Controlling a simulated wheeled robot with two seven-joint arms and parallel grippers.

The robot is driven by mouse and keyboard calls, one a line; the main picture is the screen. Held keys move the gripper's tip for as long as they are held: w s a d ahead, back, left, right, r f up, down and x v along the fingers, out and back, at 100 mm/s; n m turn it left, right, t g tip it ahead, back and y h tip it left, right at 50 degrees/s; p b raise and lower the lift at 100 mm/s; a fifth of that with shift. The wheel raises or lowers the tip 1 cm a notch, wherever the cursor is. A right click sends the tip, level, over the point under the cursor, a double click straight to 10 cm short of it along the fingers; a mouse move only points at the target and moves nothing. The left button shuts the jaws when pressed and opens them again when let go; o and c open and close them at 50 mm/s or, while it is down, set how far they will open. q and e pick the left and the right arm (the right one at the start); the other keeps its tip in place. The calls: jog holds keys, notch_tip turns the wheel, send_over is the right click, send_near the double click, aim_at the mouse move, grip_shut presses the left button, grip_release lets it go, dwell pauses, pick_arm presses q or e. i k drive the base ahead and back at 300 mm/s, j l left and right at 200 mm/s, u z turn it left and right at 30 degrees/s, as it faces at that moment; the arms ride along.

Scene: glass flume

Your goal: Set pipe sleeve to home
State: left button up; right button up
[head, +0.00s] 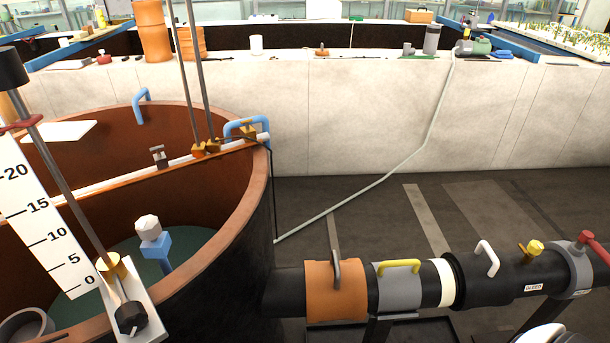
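A black pipe (284,291) runs right from the round tank. On it, from left to right, are an orange sleeve (334,297) with a grey handle, a grey sleeve (399,292) with a yellow handle, a white band (441,283), and a wider black sleeve (497,284) with a white handle. I cannot tell which of these is the pipe sleeve, and no home mark is readable. The orange and grey sleeves sit close together. Neither gripper is in view.
The round tank (262,215) with its brown rim fills the left, behind a scale board (38,222). A yellow bleed valve (533,248) and a red-handled valve (592,248) are at the right. A pale wall (330,115) stands behind; dark floor lies between.

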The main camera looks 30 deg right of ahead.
aim_at(489, 276)
jog(key=z, duration=1.15)
